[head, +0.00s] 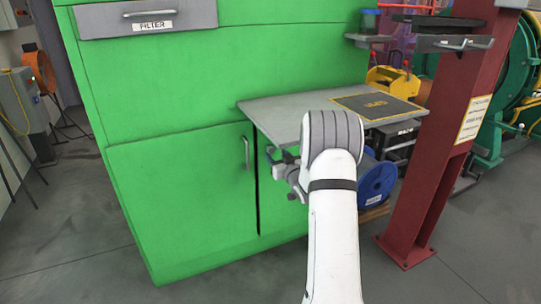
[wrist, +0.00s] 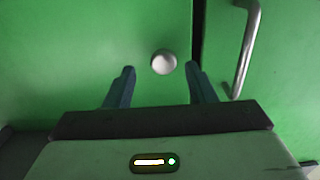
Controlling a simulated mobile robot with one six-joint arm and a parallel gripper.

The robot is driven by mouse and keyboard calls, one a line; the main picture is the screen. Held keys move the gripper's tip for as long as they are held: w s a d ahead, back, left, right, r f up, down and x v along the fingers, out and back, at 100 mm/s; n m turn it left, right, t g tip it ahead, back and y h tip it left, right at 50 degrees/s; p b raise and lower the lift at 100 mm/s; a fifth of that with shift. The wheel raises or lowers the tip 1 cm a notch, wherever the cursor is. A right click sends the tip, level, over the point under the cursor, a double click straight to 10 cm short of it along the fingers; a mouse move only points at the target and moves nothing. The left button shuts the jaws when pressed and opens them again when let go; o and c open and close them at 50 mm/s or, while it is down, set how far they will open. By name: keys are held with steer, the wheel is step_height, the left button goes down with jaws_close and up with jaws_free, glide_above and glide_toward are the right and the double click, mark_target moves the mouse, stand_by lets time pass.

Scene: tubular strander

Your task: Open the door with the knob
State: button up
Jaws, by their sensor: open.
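The silver round knob (wrist: 163,62) sits on a green door (wrist: 80,50), close to the door's edge at a dark gap. In the wrist view my gripper (wrist: 160,80) is open, one finger to each side of the knob, with nothing held. The knob lies between and slightly beyond the fingertips in the picture; I see no contact. In the head view my gripper (head: 277,160) is at the narrow right door (head: 272,208) of the green cabinet, under a grey shelf. The knob is hidden there behind my gripper and arm. That door looks shut.
The neighbouring green door (head: 185,200) has a bar handle (head: 245,153), also in the wrist view (wrist: 245,45) near my finger. The grey shelf (head: 285,115) juts out above my gripper. A blue spool (head: 377,180) and a dark red post (head: 440,140) stand to the right.

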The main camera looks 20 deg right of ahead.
mark_target(272, 151)
steer(key=shift+w+a+b, duration=0.2)
steer(key=shift+w+b, duration=0.15)
steer(key=shift+w, duration=1.3)
steer(key=shift+c, duration=0.2)
jaws_close()
